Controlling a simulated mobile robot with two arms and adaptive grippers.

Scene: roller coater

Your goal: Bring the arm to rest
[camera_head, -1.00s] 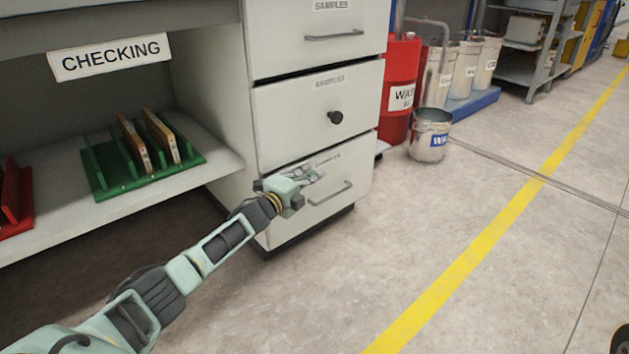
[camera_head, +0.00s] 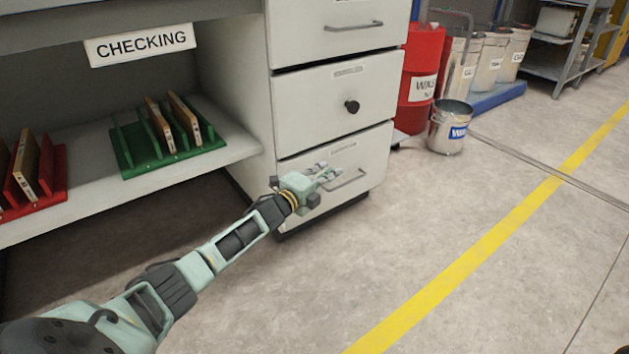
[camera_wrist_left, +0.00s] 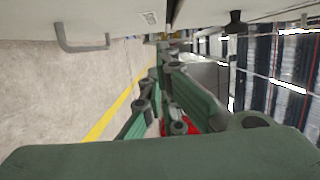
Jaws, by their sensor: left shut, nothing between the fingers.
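My left arm reaches in from the lower left in the head view. Its gripper (camera_head: 328,176) is in front of the bottom drawer (camera_head: 318,160) of the white cabinet, near the bar handle (camera_head: 345,180). I cannot tell whether it touches the drawer. The fingers are shut with nothing between them; they also show in the left wrist view (camera_wrist_left: 160,75). In that view a bar handle (camera_wrist_left: 82,45) and a dark knob (camera_wrist_left: 236,22) lie to either side of the fingers. My right gripper is in neither view.
A shelf (camera_head: 225,165) marked CHECKING holds a green rack (camera_head: 150,165) with boards and a red rack (camera_head: 55,190). A red drum (camera_head: 421,75) and a metal bucket (camera_head: 449,128) stand right of the cabinet. The floor (camera_head: 420,230) by the yellow line is clear.

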